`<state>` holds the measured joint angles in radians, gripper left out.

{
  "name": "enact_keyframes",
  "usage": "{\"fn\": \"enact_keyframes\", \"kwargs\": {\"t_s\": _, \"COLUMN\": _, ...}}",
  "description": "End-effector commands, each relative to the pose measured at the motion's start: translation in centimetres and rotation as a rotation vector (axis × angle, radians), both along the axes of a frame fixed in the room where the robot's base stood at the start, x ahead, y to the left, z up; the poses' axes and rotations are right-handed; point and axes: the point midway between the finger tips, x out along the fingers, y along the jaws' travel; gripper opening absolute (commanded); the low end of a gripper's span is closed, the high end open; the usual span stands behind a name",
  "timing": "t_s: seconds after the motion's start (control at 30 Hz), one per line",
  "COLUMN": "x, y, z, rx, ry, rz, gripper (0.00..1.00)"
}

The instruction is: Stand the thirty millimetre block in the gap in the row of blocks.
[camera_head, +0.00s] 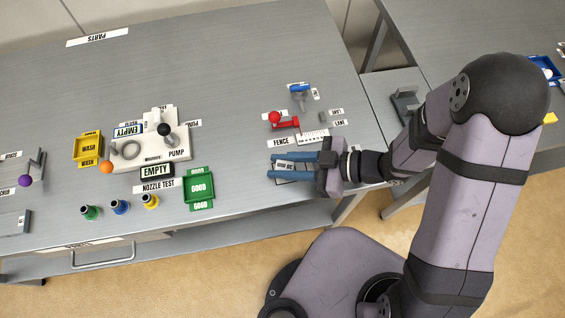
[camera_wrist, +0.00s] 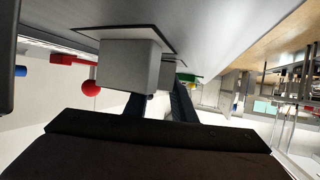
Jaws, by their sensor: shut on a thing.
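My gripper (camera_head: 294,166) is low over the front right part of the bench, its two blue fingers pointing left, on either side of a small labelled dark patch. In the wrist view a large grey block (camera_wrist: 130,64) covers part of the left finger. A second, smaller-looking grey block (camera_wrist: 166,75) shows between the fingertips, and my gripper appears shut on it. Which of these is the thirty millimetre block I cannot tell. The row and its gap are not clear in either view.
A blue-topped fixture (camera_head: 299,90) stands further back. A green GOOD tray (camera_head: 199,188) is to the left.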

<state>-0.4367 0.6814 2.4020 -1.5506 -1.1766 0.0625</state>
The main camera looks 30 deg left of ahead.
Motion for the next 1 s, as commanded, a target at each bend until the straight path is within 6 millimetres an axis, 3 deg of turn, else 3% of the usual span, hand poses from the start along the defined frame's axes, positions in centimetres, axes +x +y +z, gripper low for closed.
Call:
{"fn": "enact_keyframes", "kwargs": {"t_s": 0.07, "x": 0.0, "y": 0.0, "z": -0.3, "rx": 0.001, "ry": 0.000, "rz": 0.000, "gripper": 0.00}}
{"fn": "enact_keyframes", "kwargs": {"t_s": 0.1, "x": 0.0, "y": 0.0, "z": -0.2, "rx": 0.000, "ry": 0.000, "rz": 0.000, "gripper": 0.33}}
{"fn": "enact_keyframes", "kwargs": {"t_s": 0.17, "x": 0.0, "y": 0.0, "z": -0.2, "rx": 0.000, "ry": 0.000, "rz": 0.000, "gripper": 0.42}}
{"fn": "enact_keyframes", "kwargs": {"t_s": 0.67, "x": 0.0, "y": 0.0, "z": 0.3, "rx": 0.000, "ry": 0.000, "rz": 0.000, "gripper": 0.42}}
{"fn": "enact_keyframes", "kwargs": {"t_s": 1.0, "x": 1.6, "y": -3.3, "z": 1.7, "rx": 0.002, "ry": -0.003, "rz": -0.006, "gripper": 0.42}}
